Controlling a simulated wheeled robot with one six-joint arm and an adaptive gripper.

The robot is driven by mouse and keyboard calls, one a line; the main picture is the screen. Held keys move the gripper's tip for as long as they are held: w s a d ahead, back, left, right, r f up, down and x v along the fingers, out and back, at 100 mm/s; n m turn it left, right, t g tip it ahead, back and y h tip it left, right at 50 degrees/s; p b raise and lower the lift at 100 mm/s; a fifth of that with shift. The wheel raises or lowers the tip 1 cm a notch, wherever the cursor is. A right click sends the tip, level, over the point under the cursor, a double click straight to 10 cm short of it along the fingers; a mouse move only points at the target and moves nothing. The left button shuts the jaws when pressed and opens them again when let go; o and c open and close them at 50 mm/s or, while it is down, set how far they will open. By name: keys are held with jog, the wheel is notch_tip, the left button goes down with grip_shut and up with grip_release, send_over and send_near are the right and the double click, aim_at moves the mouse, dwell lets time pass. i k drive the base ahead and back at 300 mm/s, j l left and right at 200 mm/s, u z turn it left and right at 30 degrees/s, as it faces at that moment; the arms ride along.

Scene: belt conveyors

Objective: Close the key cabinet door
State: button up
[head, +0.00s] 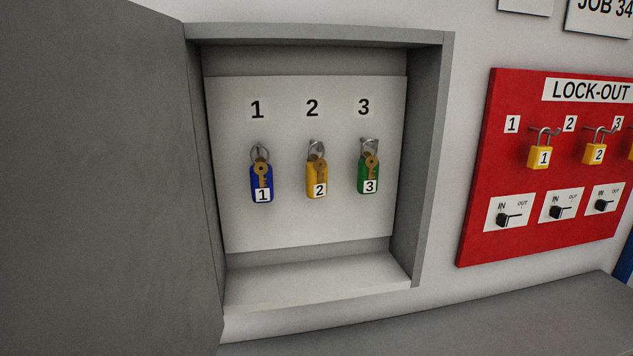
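The key cabinet (430,150) is a grey box on the white wall. Its grey door (100,180) stands wide open, hinged on the cabinet's left side and filling the left of the head view. Inside, on a white back panel, hang a blue tag with a key (262,184) under 1, a yellow tag with a key (317,180) under 2, and a green tag with a key (368,175) under 3. The door's outer side and any handle are hidden. My gripper is not in view.
A red lock-out board (480,190) hangs right of the cabinet, with yellow padlocks (540,157) on hooks and small black switches (510,219) below. A grey surface (480,325) runs under the cabinet and looks clear. The space before the cabinet opening is free.

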aim_at(106, 251)
jog(key=k+j+u, duration=0.1)
jog(key=j, duration=0.2)
jog(key=i+j+u, duration=0.15)
jog(key=j, duration=0.25)
jog(key=i+j+u, duration=0.15)
jog(key=j, duration=0.2)
jog(key=k+j+u, duration=0.15)
jog(key=k, duration=0.25)
jog(key=k+u, duration=0.2)
jog(key=k, duration=0.2)
jog(key=k+j+u, duration=0.15)
jog(key=k+j, duration=0.1)
jog(key=k, duration=0.1)
